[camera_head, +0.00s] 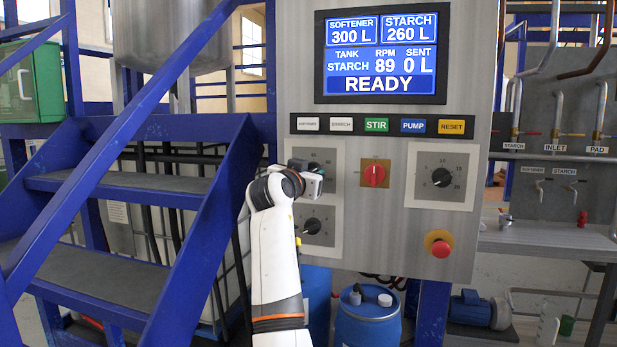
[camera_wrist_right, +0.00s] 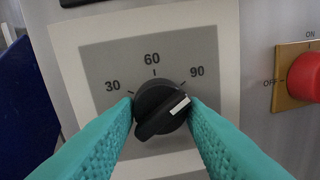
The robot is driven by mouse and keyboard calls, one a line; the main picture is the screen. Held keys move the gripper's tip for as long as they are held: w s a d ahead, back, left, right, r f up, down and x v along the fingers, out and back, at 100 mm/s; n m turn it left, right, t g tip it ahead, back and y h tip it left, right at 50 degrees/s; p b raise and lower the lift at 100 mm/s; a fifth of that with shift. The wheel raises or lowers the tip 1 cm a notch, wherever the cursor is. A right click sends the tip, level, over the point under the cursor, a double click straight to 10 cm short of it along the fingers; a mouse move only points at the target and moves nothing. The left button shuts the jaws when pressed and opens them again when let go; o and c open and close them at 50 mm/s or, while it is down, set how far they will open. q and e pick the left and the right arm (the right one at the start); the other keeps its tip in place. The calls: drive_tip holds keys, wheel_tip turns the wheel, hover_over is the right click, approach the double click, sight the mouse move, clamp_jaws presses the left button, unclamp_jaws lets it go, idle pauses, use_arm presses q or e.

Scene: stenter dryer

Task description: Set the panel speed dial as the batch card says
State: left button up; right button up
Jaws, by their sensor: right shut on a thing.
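The speed dial (camera_wrist_right: 158,106) is a black knob on a grey plate marked 30, 60 and 90. Its white mark points to the right, close to the 90. My right gripper (camera_wrist_right: 161,110) has its teal fingers on both sides of the knob, shut on it. In the head view the right gripper (camera_head: 312,180) is at the upper left dial plate (camera_head: 323,157) of the panel and covers the knob. No batch card is readable. My left gripper is not in view.
A red switch (camera_head: 374,173) sits right of the dial, a second dial (camera_head: 441,177) farther right, and another (camera_head: 312,226) below. A red emergency button (camera_head: 439,243) is low on the panel. Blue stairs (camera_head: 190,220) stand close on the left.

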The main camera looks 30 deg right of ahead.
drive_tip(key=shift+m, duration=0.3)
drive_tip(key=o, duration=1)
drive_tip(key=b+v, duration=0.3)
drive_tip(key=v, duration=0.9)
drive_tip(key=shift+w, duration=0.1)
